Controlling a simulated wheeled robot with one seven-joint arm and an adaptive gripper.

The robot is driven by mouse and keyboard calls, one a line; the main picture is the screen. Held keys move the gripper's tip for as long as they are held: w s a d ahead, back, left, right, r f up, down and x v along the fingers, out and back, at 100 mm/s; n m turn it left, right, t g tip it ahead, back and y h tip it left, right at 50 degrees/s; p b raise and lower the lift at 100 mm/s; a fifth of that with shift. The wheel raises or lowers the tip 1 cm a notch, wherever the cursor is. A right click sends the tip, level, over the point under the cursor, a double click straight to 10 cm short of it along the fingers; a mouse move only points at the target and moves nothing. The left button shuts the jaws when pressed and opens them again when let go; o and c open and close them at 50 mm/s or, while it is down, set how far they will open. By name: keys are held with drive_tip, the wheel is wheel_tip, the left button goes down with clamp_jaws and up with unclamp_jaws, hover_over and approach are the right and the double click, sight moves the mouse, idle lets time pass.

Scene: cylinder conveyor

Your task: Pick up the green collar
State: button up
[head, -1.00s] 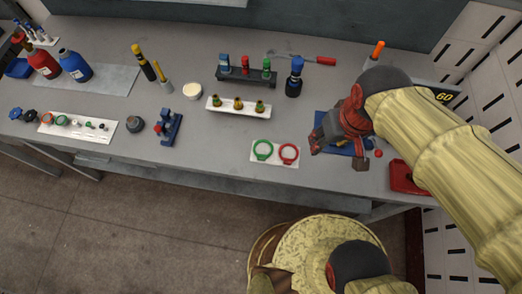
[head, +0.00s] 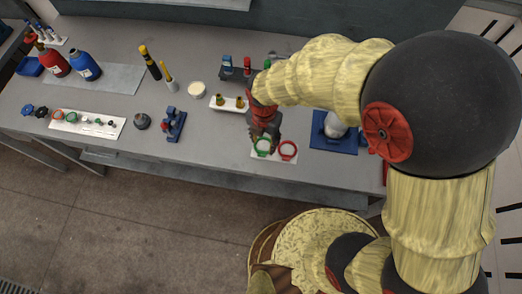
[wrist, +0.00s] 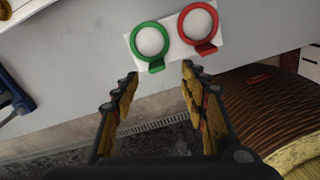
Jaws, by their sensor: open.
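The green collar (wrist: 135,31) is a ring with a small tab, lying on a white card (wrist: 172,50) at the table's front edge. In the head view the green collar (head: 262,153) shows partly, just below my gripper (head: 264,135). In the wrist view my gripper (wrist: 160,83) is open and empty. Its two fingers point toward the card, with the collar's tab a little beyond the gap between the fingertips. I see no contact with the collar.
A red collar (wrist: 198,20) lies close to the right of the green one on the same card. A white rack (head: 218,107) of vials stands behind my gripper. A blue tray (head: 325,144) with a pale object lies to the right.

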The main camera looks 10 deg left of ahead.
sight(262, 151)
drive_tip(key=f+n, duration=0.1)
drive_tip(key=f, duration=0.1)
drive_tip(key=f+n, duration=0.1)
drive_tip(key=f, duration=0.2)
drive_tip(key=f+n+b, duration=0.1)
drive_tip(key=f, duration=0.1)
drive_tip(key=shift+a+f, duration=0.3)
drive_tip(key=shift+f, duration=0.1)
drive_tip(key=shift+c, duration=1.3)
drive_tip(key=shift+s, duration=0.1)
drive_tip(key=c, duration=0.8)
drive_tip(key=shift+o, duration=0.2)
